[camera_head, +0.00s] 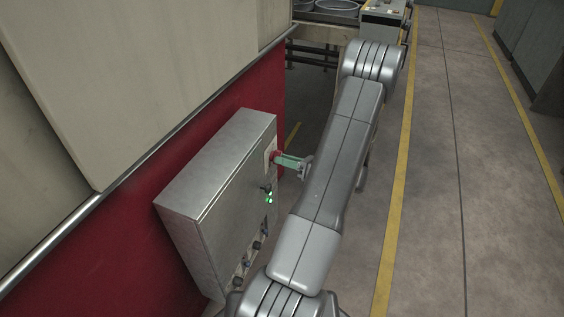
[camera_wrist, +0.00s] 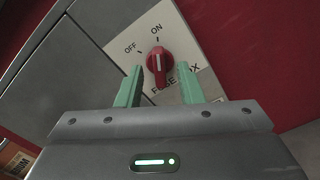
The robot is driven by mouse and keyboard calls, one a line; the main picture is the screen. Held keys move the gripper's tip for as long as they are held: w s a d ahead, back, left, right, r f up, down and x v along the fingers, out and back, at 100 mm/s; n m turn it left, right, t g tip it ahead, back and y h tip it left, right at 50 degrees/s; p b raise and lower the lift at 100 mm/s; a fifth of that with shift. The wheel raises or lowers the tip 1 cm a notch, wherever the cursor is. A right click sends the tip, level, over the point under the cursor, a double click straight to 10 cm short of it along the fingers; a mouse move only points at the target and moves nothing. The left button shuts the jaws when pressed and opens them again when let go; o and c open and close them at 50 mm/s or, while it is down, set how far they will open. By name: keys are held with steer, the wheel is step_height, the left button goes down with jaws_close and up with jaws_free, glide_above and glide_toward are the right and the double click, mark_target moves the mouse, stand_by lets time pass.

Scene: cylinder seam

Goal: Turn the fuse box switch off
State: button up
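The fuse box (camera_head: 215,190) is a grey metal cabinet on a red wall in the head view. In the wrist view its red rotary switch (camera_wrist: 159,62) sits on a white plate (camera_wrist: 185,50) marked OFF, ON and FUSE BOX. The white line on the knob runs nearly straight up in the picture, closer to the ON mark. My gripper (camera_wrist: 160,80) has green fingers, open, one on each side below the knob. In the head view my gripper (camera_head: 280,158) reaches the box's face from the right and hides most of the switch. I cannot tell whether the fingers touch the knob.
Green lights (camera_head: 269,197) and several dark knobs sit lower on the box face. A beige panel (camera_head: 120,70) overhangs above the box. A conveyor (camera_head: 325,20) stands at the back. The grey floor (camera_head: 450,180) to the right is clear between yellow lines.

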steer(key=shift+x, duration=0.75)
jaws_close()
steer(key=shift+n, duration=0.3)
steer(key=n+b, duration=0.4)
steer(key=n, duration=0.7)
steer(key=shift+n+b, duration=0.3)
steer(key=shift+b, duration=0.05)
